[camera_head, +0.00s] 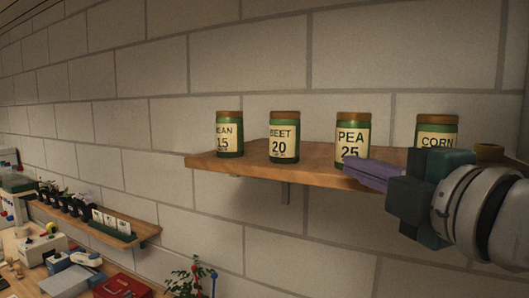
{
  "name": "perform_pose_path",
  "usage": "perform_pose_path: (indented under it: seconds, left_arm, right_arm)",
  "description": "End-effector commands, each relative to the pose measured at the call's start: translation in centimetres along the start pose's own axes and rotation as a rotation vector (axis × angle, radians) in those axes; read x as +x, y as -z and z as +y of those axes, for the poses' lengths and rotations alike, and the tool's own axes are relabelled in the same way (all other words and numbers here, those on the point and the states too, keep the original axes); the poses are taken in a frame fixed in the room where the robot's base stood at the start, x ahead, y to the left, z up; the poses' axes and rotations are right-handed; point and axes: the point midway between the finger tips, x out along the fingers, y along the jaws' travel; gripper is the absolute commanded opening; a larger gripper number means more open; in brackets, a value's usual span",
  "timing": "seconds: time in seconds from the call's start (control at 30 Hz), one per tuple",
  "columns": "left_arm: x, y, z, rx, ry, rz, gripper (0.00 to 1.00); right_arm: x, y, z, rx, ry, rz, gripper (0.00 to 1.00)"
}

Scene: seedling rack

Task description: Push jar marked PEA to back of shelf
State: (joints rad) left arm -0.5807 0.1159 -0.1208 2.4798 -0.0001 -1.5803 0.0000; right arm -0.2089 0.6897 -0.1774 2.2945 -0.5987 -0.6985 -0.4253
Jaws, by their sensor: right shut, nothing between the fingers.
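The jar marked PEA 25 (352,136) is green with a brown lid and a cream label. It stands upright on the wooden shelf (240,164), third from the left among the labelled jars. My right gripper (346,168) comes in from the right, shut and empty. Its purple fingers point left, and their tips lie in front of the lower part of the PEA jar in the picture. I cannot tell whether they touch it. The jar's lower right side is hidden by the fingers. My left gripper is not in view.
A BEET jar (284,145) and a jar reading EAN (229,137) stand left of the PEA jar. A CORN jar (437,132) stands right of it, partly hidden by my gripper. A brick wall (270,60) is behind. A lower shelf (142,234) holds pots and cards.

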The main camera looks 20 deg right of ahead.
Motion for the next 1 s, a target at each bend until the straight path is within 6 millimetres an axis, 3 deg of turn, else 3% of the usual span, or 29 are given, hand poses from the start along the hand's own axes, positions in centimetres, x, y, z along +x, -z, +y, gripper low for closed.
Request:
perform_pose_path:
  seconds: [0.1,0.33,0.8,1.0]
  left_arm:
    - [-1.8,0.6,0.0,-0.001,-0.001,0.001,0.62]
    - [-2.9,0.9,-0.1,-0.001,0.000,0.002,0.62]
    - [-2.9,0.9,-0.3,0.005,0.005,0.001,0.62]
    - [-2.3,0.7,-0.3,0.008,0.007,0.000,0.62]
  right_arm:
    - [1.8,-0.7,0.6,-0.001,0.002,-0.003,0.00]
    - [3.5,-2.4,0.2,0.001,0.000,0.000,0.00]
    - [3.9,-2.8,0.0,0.002,0.000,0.001,0.00]
    - [5.8,-4.7,-0.2,-0.002,0.000,0.000,0.00]
